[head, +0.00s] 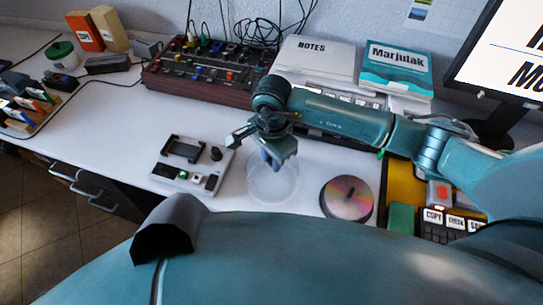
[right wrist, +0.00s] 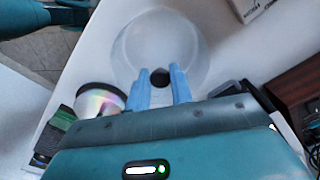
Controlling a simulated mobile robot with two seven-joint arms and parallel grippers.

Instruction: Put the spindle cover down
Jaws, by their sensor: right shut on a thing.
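The clear spindle cover (head: 273,187) is a see-through round dome at the middle of the white desk in the head view. My right gripper (head: 277,161) is above it, shut on its top. In the right wrist view the blue fingers (right wrist: 160,87) close around the dark knob of the cover (right wrist: 158,38). I cannot tell whether the cover's rim touches the desk. The disc spindle (head: 347,199), a stack of shiny discs with a dark post, stands uncovered to the right; it also shows in the right wrist view (right wrist: 100,100). My left gripper is not in view.
A grey device (head: 192,165) with a dark slot lies close left of the cover. A mixer (head: 205,70), books (head: 395,65) and a keyboard stand behind. A yellow tray (head: 398,178) with a labelled keypad is at the right. Bare desk shows between cover and spindle.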

